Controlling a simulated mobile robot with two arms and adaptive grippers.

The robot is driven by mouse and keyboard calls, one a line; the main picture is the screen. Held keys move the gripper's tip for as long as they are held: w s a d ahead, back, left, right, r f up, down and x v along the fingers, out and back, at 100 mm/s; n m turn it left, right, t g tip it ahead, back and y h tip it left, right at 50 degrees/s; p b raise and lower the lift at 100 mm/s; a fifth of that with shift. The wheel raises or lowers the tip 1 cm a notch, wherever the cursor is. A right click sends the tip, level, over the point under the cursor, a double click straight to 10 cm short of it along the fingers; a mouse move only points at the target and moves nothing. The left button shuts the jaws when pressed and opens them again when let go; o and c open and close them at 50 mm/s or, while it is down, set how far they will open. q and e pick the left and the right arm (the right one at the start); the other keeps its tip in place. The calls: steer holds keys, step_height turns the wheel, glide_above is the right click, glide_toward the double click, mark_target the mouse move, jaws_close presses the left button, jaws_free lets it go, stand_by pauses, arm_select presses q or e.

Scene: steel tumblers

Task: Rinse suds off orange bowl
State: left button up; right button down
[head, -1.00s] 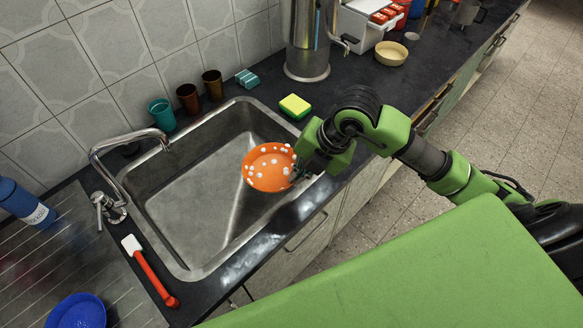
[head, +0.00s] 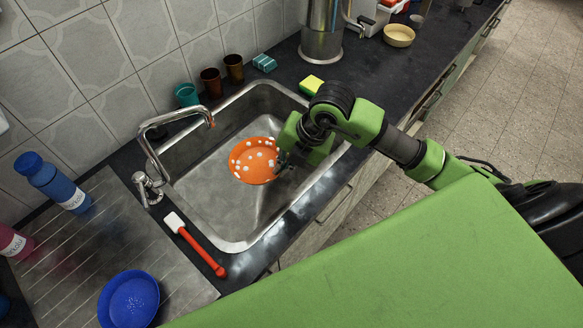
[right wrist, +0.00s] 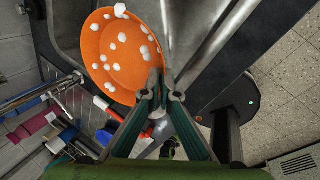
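The orange bowl (head: 254,160), dotted with white suds, is held over the sink basin (head: 215,200), below and to the right of the tap spout (head: 208,120). My right gripper (head: 285,158) is at the bowl's right rim. In the right wrist view its fingers (right wrist: 163,92) close on the rim of the bowl (right wrist: 115,52), and white suds cover the inside. No water shows coming from the tap. My left gripper is not in view.
The tap lever (head: 147,187) stands at the sink's left corner. A red-handled brush (head: 200,248) lies on the front left edge. A blue bowl (head: 130,298) and a blue bottle (head: 55,183) are on the drainboard.

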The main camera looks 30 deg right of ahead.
mark_target(243, 162)
steer(key=shift+w+a+f, duration=0.15)
steer(key=shift+w+a, duration=0.35)
steer(key=shift+w+a+f, duration=0.15)
steer(key=shift+w+a, duration=0.35)
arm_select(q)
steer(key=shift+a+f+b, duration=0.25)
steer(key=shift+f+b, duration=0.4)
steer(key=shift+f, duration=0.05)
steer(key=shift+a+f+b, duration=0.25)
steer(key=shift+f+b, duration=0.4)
arm_select(e)
steer(key=shift+w+a+f, duration=0.25)
steer(key=shift+w+a, duration=0.55)
steer(key=shift+w, duration=0.15)
steer(key=shift+w+a+f, duration=0.2)
steer(key=shift+w+a, duration=0.65)
steer(key=shift+w, duration=0.05)
steer(key=shift+w+a+f, duration=0.25)
steer(key=shift+w+a, duration=0.55)
steer(key=shift+w, duration=0.15)
